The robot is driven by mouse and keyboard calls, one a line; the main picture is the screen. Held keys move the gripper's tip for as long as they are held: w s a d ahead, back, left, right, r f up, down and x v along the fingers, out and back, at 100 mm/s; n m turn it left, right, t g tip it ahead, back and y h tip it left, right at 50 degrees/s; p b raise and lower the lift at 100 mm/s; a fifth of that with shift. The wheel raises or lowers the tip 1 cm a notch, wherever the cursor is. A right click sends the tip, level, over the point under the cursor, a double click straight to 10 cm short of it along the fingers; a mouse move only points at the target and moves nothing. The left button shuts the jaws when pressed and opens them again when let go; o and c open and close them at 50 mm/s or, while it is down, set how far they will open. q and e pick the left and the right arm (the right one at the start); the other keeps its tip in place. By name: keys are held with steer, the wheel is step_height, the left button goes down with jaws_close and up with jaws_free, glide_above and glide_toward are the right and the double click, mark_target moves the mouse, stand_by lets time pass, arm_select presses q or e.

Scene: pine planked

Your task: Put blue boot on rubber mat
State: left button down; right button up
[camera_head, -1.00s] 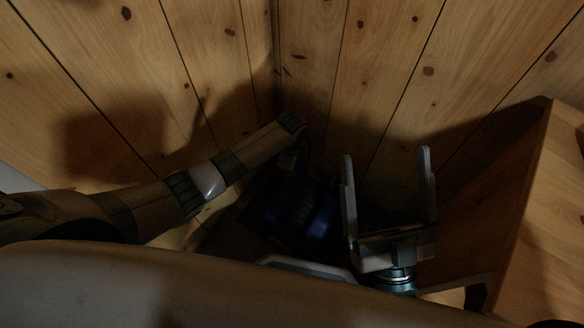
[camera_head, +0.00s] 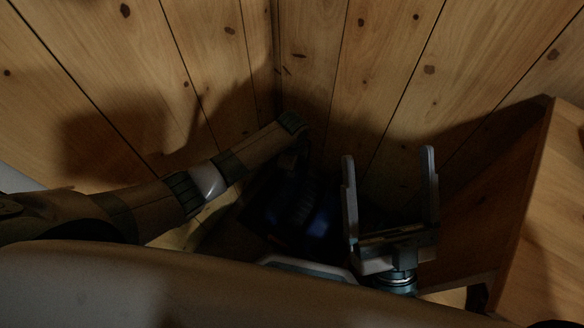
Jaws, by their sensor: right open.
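Dark blue shapes, likely the blue boots (camera_head: 319,222), sit low in the shadowed corner, beyond my body's edge. Their outline is hard to make out in the dark. My right gripper (camera_head: 390,170) is open and empty, its two fingers pointing up the picture, to the right of the blue shapes and apart from them in the picture. My left arm comes in from the left and reaches to the corner; its gripper is hidden or lost in shadow near the blue shapes. I cannot make out the rubber mat; a dark surface lies under the blue shapes.
Pine plank walls (camera_head: 350,70) meet in a corner behind the blue shapes. A wooden piece of furniture (camera_head: 550,200) stands close on the right of my right gripper. Room in the corner is tight and dark.

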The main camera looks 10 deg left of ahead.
arm_select(q)
steer(key=shift+f, duration=0.35)
steer(key=c, duration=1.9)
jaws_free()
steer(key=shift+o, duration=0.2)
